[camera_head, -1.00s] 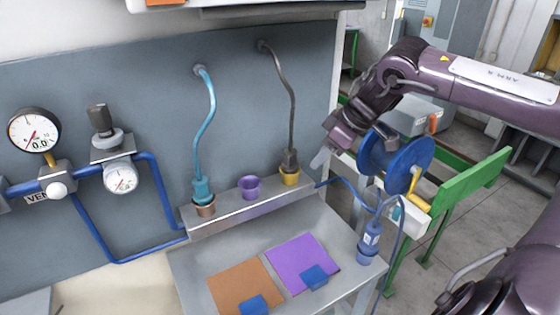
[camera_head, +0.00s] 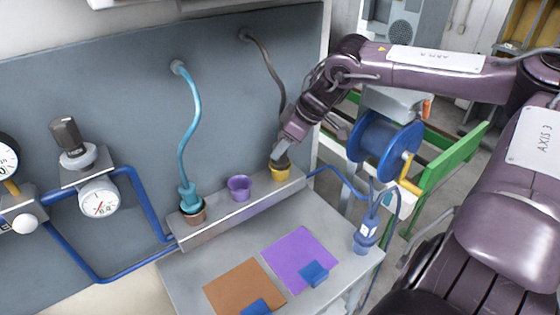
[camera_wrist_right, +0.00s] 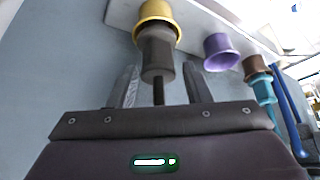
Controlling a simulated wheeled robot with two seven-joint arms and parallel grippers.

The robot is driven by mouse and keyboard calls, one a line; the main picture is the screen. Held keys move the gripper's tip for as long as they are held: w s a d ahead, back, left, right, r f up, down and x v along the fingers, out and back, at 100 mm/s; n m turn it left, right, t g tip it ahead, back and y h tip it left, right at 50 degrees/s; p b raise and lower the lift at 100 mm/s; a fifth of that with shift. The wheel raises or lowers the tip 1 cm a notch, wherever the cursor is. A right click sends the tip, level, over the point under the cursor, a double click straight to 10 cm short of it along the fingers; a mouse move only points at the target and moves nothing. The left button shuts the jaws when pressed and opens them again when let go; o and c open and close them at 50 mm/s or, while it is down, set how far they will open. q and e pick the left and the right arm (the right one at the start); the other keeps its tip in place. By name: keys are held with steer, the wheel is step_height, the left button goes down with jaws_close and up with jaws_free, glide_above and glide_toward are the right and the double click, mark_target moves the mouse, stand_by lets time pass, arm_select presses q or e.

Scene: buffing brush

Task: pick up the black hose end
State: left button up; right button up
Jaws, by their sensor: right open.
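The black hose (camera_head: 268,68) hangs from the wall panel, and its dark end (camera_head: 281,162) stands in the yellow cup (camera_head: 281,174) on the grey ledge. In the right wrist view the black hose end (camera_wrist_right: 157,52) sits in the yellow cup (camera_wrist_right: 158,12), between the two fingers of my right gripper (camera_wrist_right: 158,88). The gripper is open, with a finger on each side of the hose. In the head view my right gripper (camera_head: 284,147) partly covers the hose end. My left gripper is not in view.
A purple cup (camera_head: 239,188) stands empty beside the yellow one. A teal hose end (camera_head: 190,197) stands in a brown cup (camera_head: 193,214). A blue reel (camera_head: 385,140) and a blue bottle (camera_head: 366,236) are to the right. Orange and purple mats (camera_head: 300,258) lie on the table.

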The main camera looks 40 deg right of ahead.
steer(key=x, duration=0.2)
steer(key=shift+w+d+f+p, duration=0.1)
steer(key=shift+w+f+p, duration=0.05)
steer(key=shift+f+p, duration=0.15)
steer(key=shift+w+f, duration=0.1)
steer(key=shift+f, duration=0.1)
steer(key=shift+w+f, duration=0.15)
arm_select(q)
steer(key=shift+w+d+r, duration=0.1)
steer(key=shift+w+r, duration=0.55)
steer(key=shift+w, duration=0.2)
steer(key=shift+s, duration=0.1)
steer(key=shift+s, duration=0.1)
arm_select(e)
steer(key=c, duration=0.8)
